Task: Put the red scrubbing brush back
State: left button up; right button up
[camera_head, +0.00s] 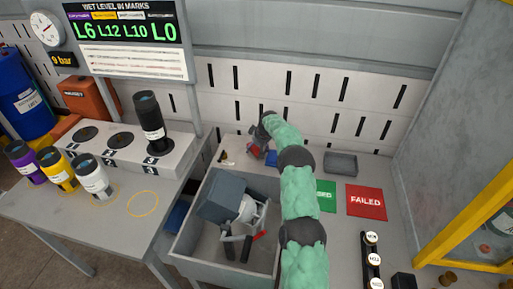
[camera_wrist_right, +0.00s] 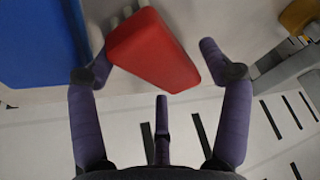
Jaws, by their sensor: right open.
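The red scrubbing brush (camera_wrist_right: 155,52) shows in the right wrist view as a red block lying between the spread fingers. In the head view a small red patch of it (camera_head: 254,150) shows at the back of the bench, beside my gripper. My right gripper (camera_wrist_right: 155,75) is open around the block, with a gap to the finger on the right; whether any finger touches it I cannot tell. In the head view the right gripper (camera_head: 258,142) is small and partly hidden by the green-sleeved arm. My left gripper is not in view.
A blue item (camera_head: 271,158) lies just right of the brush. A grey bin (camera_head: 188,243) holds a grey box and tools in front. A grey tray (camera_head: 341,163), a green mat (camera_head: 326,196) and a red FAILED mat (camera_head: 366,201) lie right of my arm. The slotted wall is close behind.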

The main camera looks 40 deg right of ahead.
jog(key=p+v, duration=0.2)
jog(key=v, duration=1)
jog(key=shift+p, duration=0.35)
jog(key=shift+r, duration=0.1)
dwell(0.6)
